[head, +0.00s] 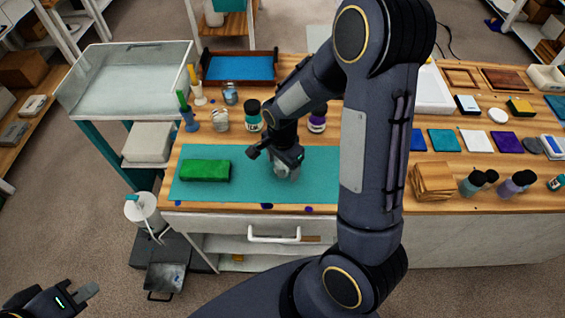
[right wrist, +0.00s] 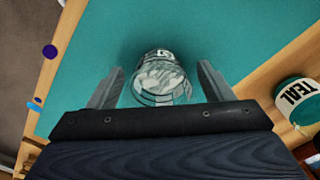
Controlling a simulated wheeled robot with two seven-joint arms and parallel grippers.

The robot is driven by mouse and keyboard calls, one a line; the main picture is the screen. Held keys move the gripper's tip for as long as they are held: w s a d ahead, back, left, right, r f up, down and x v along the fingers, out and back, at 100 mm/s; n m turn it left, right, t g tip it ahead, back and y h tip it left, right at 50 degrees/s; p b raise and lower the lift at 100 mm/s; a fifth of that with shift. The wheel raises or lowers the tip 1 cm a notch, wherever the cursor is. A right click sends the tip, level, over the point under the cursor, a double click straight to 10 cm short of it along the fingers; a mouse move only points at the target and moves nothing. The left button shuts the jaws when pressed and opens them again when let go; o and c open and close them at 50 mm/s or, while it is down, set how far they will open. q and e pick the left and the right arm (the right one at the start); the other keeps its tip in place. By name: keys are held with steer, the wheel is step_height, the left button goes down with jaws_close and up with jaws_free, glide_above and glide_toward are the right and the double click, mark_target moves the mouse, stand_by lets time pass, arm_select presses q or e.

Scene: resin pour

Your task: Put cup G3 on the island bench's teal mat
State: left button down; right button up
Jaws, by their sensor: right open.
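A clear cup (right wrist: 160,85) with a small dark-and-white label stands on the teal mat (right wrist: 105,50), between the fingers of my right gripper (right wrist: 163,88) in the right wrist view. The label is too small to read surely, so I cannot confirm it is G3. The fingers are apart, one on each side of the cup. In the head view my right gripper (head: 285,172) is low over the middle of the teal mat (head: 240,192) and partly hides the cup (head: 281,172). My left gripper (head: 82,294) is at the lower left, away from the bench; its finger opening is unclear.
A green block (head: 205,170) lies on the mat's left part. My right arm hides the mat's right end.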

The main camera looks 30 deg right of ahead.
step_height(320, 180, up, 11)
steer(key=s+a+r+n+t+y, duration=0.2)
steer(key=s+r+n, duration=0.1)
steer(key=s+n, duration=0.4)
steer(key=s+a+r+n+t+y, duration=0.1)
steer(key=s+a+r+n+t, duration=0.1)
steer(key=s+n, duration=0.4)
steer(key=s+r+t, duration=0.1)
steer(key=s+r, duration=0.1)
steer(key=s, duration=0.1)
steer(key=shift+s+a+r+n+t+y, duration=0.2)
steer(key=shift+s+a+n+t+y, duration=0.1)
steer(key=shift+n+y, duration=0.1)
